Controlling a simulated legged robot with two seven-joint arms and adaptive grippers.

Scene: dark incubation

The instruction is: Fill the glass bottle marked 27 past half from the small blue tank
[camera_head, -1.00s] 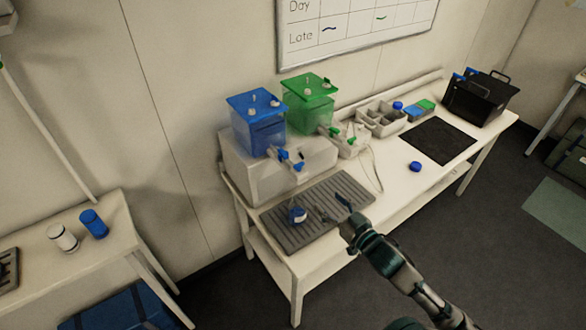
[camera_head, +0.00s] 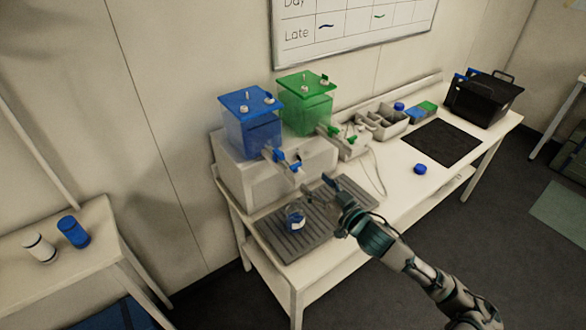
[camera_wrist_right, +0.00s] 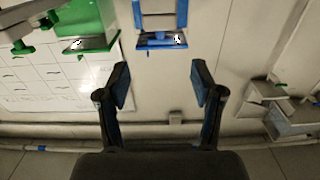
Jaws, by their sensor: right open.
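The small blue tank (camera_head: 252,132) stands on a white block at the left end of the bench, with its blue-handled tap (camera_head: 281,157) facing the front. A small glass bottle (camera_head: 296,216) with a blue and white marking stands on the grey ribbed tray (camera_head: 290,245) below the tap. Its number is too small to read. My right gripper (camera_head: 326,192) is open and empty above the tray, right of the bottle and apart from it. In the right wrist view the two fingers (camera_wrist_right: 160,76) are spread with nothing between them. My left gripper is not in view.
A green tank (camera_head: 305,105) with its own tap stands right of the blue one. A blue cap (camera_head: 420,169), a dark mat (camera_head: 442,142), a grey compartment box (camera_head: 383,122) and a black box (camera_head: 482,98) lie farther right. Another table (camera_head: 90,257) at left holds two containers.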

